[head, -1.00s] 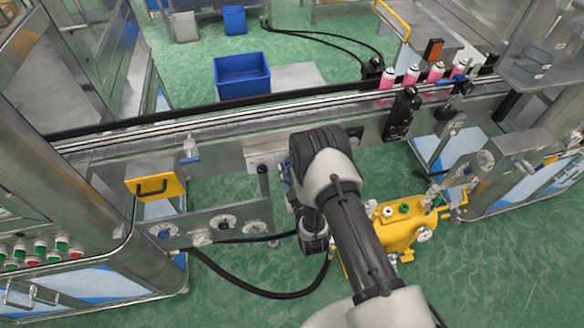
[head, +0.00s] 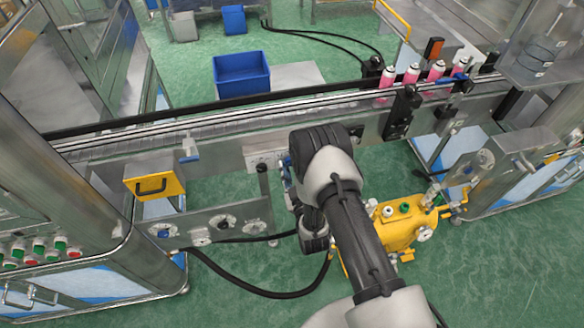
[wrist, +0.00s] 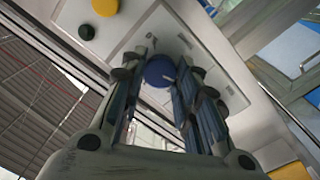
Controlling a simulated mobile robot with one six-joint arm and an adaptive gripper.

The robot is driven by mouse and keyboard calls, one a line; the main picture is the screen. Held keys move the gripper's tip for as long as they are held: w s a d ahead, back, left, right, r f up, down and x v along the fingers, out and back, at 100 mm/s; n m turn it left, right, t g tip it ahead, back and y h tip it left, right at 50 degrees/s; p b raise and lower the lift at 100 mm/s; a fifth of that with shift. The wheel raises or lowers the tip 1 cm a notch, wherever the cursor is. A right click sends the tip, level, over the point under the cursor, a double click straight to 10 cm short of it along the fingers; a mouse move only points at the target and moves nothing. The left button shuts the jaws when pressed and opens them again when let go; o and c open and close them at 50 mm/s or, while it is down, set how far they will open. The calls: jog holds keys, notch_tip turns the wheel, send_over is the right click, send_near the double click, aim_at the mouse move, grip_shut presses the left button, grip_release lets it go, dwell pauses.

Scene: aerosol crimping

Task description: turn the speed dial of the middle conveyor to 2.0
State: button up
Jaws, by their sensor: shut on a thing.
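In the wrist view my gripper (wrist: 160,82) has its two fingers on either side of a round blue dial (wrist: 160,71) with a pale pointer line, and it is shut on it. The dial sits on a light control plate (wrist: 205,52) on the conveyor. The scale figures are too small to read, so I cannot tell the setting.
On the plate are a yellow button (wrist: 105,7) and a black knob (wrist: 87,32). Several pink cans (head: 412,76) stand on the belt at the right. A yellow pump unit (head: 392,230) stands right of my arm. A yellow box (head: 155,185) hangs on the conveyor's left part.

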jog(key=m+b, duration=0.2)
jog(key=m, duration=0.7)
jog(key=shift+m, duration=0.3)
dwell(0.3)
jog(key=o, duration=1.1)
jog(key=shift+c, duration=0.2)
jog(key=v, duration=0.7)
